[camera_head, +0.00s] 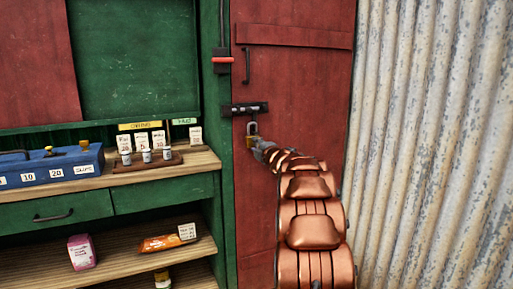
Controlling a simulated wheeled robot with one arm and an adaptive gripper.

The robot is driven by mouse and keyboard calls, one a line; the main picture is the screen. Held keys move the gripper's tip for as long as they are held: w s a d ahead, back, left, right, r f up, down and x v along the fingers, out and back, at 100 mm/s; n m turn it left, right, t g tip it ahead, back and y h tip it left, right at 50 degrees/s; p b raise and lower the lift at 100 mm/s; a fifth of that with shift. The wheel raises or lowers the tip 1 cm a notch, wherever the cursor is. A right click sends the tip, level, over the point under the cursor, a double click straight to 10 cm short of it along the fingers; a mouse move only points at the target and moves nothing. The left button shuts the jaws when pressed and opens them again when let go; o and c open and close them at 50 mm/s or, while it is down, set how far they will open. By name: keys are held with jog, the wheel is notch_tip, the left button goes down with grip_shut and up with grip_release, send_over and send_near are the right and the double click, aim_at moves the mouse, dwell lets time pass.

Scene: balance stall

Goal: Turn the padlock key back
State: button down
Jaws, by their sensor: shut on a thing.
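The padlock (252,141) is a small brass-coloured body with a grey shackle. It hangs below the dark bolt (246,109) on the red door (285,75). My copper-coloured arm reaches up to it from the lower right. My gripper (262,147) is at the padlock's lower right side and looks shut there. The key itself is hidden by the gripper, and I cannot make out its turn angle. The shackle shows above the padlock body; I cannot tell whether it is locked.
A red-handled switch (223,60) is on the green post left of the door. A wooden counter (200,162) holds a blue box (50,168) and several small weights. Shelves below carry a pink packet (82,252) and an orange packet (161,243). Corrugated metal (430,150) stands at right.

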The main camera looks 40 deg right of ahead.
jog(key=c, duration=0.8)
grip_release()
jog(key=v, duration=1.2)
jog(key=s+a+r+m+g+p, duration=0.25)
jog(key=a+m+g+p, duration=0.2)
jog(key=a+p, duration=0.4)
jog(key=s+a+r+m+g+p, duration=0.2)
jog(key=s+a+m+g+p, duration=0.3)
jog(key=a, duration=0.6)
jog(key=s+a+r+m+g+y+p, duration=0.1)
jog(key=s+a+p, duration=0.6)
jog(key=s+a, duration=0.7)
jog(key=s+a+r+m+g+y+p, duration=0.1)
jog(key=s+a+m+g+y+p, duration=0.3)
jog(key=s+a, duration=1)
jog(key=s+g+p, duration=0.2)
jog(key=g+p, duration=0.1)
jog(key=g, duration=0.1)
jog(key=shift+s+a+y, duration=0.2)
jog(key=shift+y, duration=0.2)
